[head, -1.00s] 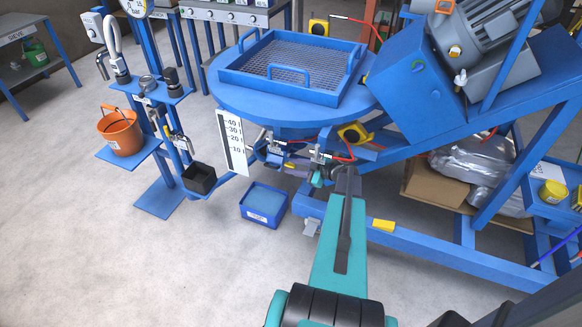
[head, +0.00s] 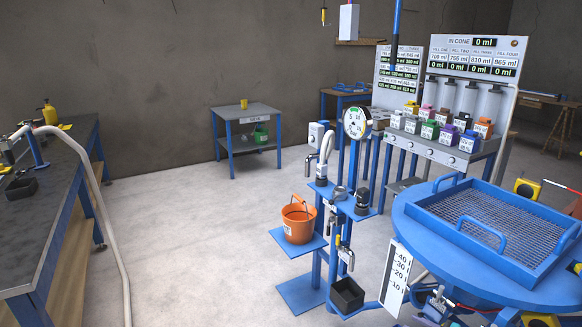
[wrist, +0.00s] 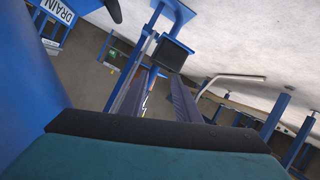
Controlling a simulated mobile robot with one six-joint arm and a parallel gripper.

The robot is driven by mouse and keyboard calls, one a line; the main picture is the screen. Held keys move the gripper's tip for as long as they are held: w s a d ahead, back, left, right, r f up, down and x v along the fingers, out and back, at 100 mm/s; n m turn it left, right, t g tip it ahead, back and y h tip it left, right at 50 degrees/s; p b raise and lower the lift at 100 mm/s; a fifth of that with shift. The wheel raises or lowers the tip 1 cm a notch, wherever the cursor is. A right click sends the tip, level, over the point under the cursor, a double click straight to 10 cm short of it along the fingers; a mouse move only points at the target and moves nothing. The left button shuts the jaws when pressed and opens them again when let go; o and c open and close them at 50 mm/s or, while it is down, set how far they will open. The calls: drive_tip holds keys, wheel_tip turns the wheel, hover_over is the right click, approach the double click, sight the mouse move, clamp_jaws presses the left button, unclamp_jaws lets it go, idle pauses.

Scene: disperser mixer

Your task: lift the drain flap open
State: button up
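A white label reading DRAIN (wrist: 58,10) shows at the top left of the wrist view, on a blue part beside a large blue surface. I cannot pick out the drain flap itself in either current view. My gripper (wrist: 163,82) shows in the wrist view as two dark fingers reaching up from a teal and black body. The fingers are apart, with nothing visibly held between them. The gripper is out of the head view. The mixer's round blue table (head: 480,262) is at the right of the head view; the area under it is mostly cut off.
A blue stand holds an orange bucket (head: 298,220), a gauge (head: 357,122) and a black box (head: 347,295). The black box also shows ahead of my fingers in the wrist view (wrist: 172,55). Open floor (head: 200,225) lies left of the stand. A workbench (head: 50,195) stands at far left.

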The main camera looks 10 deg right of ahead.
drive_tip(key=w+a+f+m+h+p, duration=0.15)
drive_tip(key=w+a, duration=0.25)
drive_tip(key=a, duration=1.1)
drive_tip(key=w+a+f+m+h+p, duration=0.1)
drive_tip(key=w+a+m+p, duration=0.15)
drive_tip(key=a, duration=1.15)
drive_tip(key=s+a+f+m+g+h+p, duration=0.1)
drive_tip(key=s+f+m+g+h, duration=0.35)
drive_tip(key=s, duration=0.65)
drive_tip(key=s+a+f+m+g+h, duration=0.1)
drive_tip(key=s+f+g, duration=0.5)
drive_tip(key=s, duration=0.5)
drive_tip(key=s+a+g+y, duration=0.1)
drive_tip(key=s+a+g, duration=0.1)
drive_tip(key=s, duration=0.7)
drive_tip(key=s+a+r+g+y, duration=0.1)
drive_tip(key=s+g, duration=0.4)
drive_tip(key=s, duration=0.5)
drive_tip(key=shift+s+a, duration=0.3)
drive_tip(key=shift+a, duration=0.3)
drive_tip(key=shift+g, duration=0.25)
